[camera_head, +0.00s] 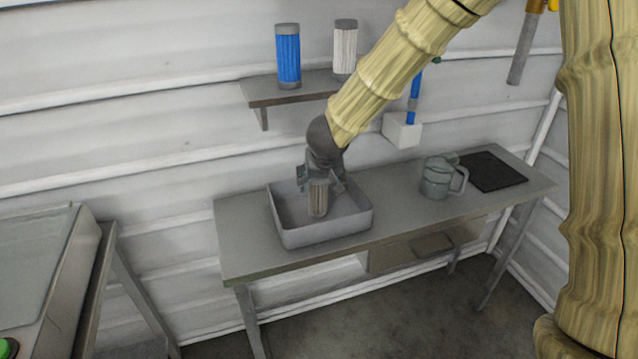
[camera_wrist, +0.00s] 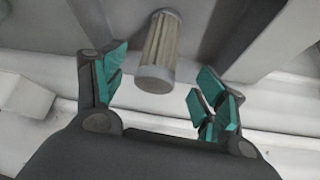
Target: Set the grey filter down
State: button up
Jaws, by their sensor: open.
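The grey filter (camera_head: 318,198), a pleated cylinder with grey end caps, stands upright in the grey tray (camera_head: 330,236) on the bench. In the wrist view the filter (camera_wrist: 160,52) shows beyond and between my fingers, with a clear gap to each side. My gripper (camera_head: 321,180) is at the tray, just above and behind the filter. Its teal-padded fingers (camera_wrist: 160,92) are spread wide and hold nothing. The filter's contact with the tray floor is hard to make out.
A wall shelf (camera_head: 262,92) holds a blue filter (camera_head: 288,56) and a white filter (camera_head: 345,46). A grey jug (camera_head: 437,178) and a black mat (camera_head: 490,171) are on the right of the bench (camera_head: 235,238). The bench's left end is clear.

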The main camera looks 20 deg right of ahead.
jog(key=shift+p+v, duration=0.5)
jog(key=shift+v, duration=2.2)
